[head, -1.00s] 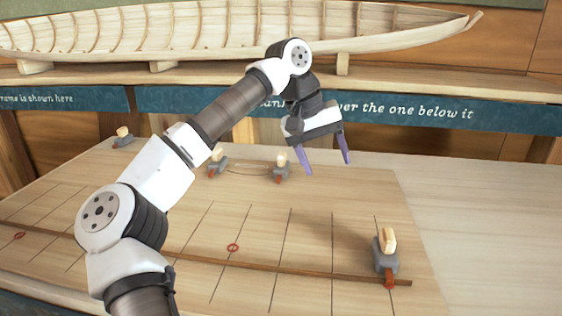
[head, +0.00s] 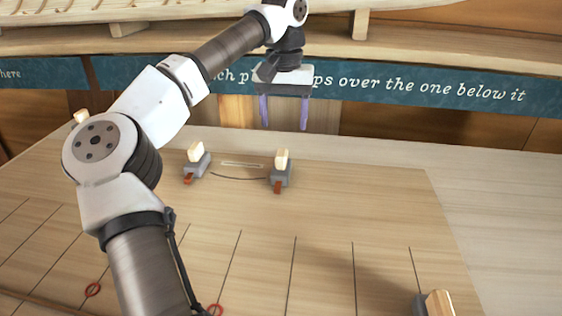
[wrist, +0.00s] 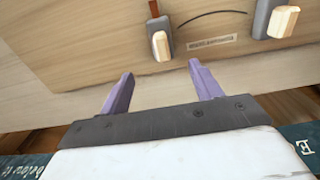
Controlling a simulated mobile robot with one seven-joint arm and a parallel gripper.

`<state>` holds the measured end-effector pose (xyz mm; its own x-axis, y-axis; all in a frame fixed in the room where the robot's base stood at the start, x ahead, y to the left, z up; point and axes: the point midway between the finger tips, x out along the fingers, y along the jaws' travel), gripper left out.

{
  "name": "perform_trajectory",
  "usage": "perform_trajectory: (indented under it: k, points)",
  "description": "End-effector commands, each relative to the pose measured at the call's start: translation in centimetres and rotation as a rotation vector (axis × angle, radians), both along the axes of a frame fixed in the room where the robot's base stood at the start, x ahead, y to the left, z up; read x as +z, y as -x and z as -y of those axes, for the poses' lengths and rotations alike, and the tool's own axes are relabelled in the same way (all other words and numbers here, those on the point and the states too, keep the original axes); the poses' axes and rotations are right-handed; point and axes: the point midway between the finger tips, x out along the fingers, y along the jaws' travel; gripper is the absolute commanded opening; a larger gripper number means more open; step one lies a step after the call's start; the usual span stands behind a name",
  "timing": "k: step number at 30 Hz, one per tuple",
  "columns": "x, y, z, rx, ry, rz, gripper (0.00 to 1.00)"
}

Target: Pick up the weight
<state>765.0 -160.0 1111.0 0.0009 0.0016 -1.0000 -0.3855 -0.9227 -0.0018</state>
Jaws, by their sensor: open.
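Several weights are in view, each a grey block with a pale wooden grip and a red-brown tip. One weight (head: 281,172) stands on the board below my gripper (head: 284,127) in the head view. Another weight (head: 198,166) stands to its left. A third weight (head: 424,305) is cut off at the lower right. My gripper is open and empty, its purple fingers pointing down, apart from the weights. In the wrist view the nearer weight (wrist: 161,35) lies just beyond the gap between my fingertips (wrist: 161,69), and another weight (wrist: 277,19) is at the upper right.
A wooden board (head: 350,205) with dark lines and red rings (head: 93,289) covers the bench. A small label (head: 242,164) and a dark curved strip lie between two weights. Behind are a blue lettered panel (head: 420,90) and a shelf with the hull.

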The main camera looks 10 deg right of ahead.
Motion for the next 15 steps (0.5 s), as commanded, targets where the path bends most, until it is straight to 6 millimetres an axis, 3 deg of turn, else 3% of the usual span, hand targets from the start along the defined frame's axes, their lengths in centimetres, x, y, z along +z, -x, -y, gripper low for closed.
perform_trajectory:
  k: [9, 15]
  points:
    - [-6.1, 0.1, 0.0, -0.001, 0.001, -0.004, 0.64]
    - [-7.5, 0.1, -0.1, -0.001, 0.001, -0.002, 0.64]
